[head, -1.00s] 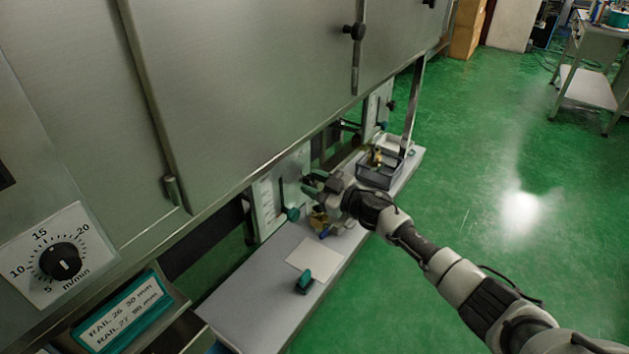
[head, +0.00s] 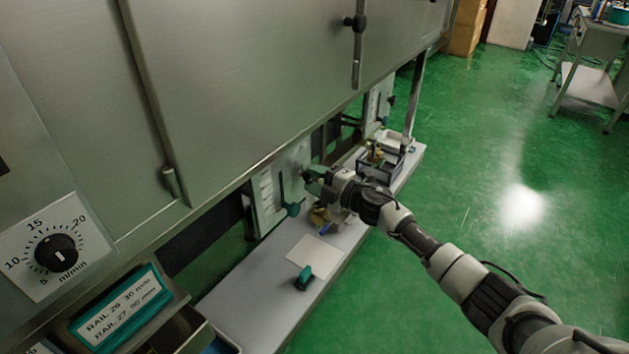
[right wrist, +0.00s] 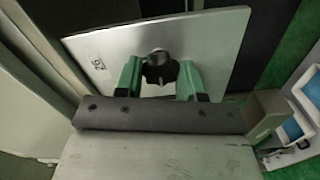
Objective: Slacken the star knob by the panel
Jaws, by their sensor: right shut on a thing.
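The black star knob (right wrist: 160,68) sits on the face of a pale metal panel (right wrist: 222,42) marked with a small number. My right gripper (right wrist: 160,78) has its two green fingers on either side of the knob and is shut on it. In the head view, my right gripper (head: 309,177) reaches the panel (head: 298,158) under the machine's overhang. The knob is mostly hidden by the fingers there. My left gripper is not in view.
Below is a grey shelf (head: 262,300) with a white sheet (head: 312,254), a green-and-black item (head: 304,277) and a dark bin (head: 381,168). The cabinet (head: 250,80) overhangs. Green floor lies open at right.

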